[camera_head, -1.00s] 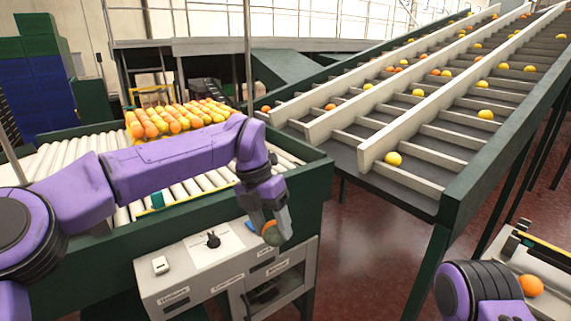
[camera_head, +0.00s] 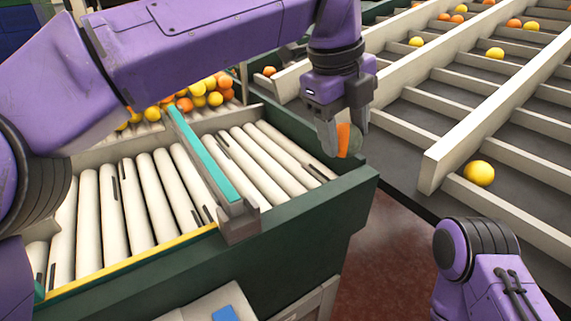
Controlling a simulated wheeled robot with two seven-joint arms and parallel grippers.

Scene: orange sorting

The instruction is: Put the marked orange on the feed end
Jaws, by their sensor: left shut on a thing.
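My left gripper (camera_head: 345,132) is shut on the marked orange (camera_head: 343,140). Part of the fruit looks orange and part grey-green, and the fingers hide its sides. The gripper points down and holds it in the air, at the right end of the roller bed in the picture. The roller bed (camera_head: 133,205) has white rollers and a dark green frame. I cannot tell which part is called the feed end. Of my right arm, only purple links show at the lower right; its gripper is out of view.
A teal-topped divider (camera_head: 203,152) crosses the rollers. Several oranges and yellow fruit (camera_head: 200,95) are piled behind, partly hidden by my left arm. A slatted incline (camera_head: 490,140) with pale dividers and scattered fruit stands at the right. The near rollers are bare.

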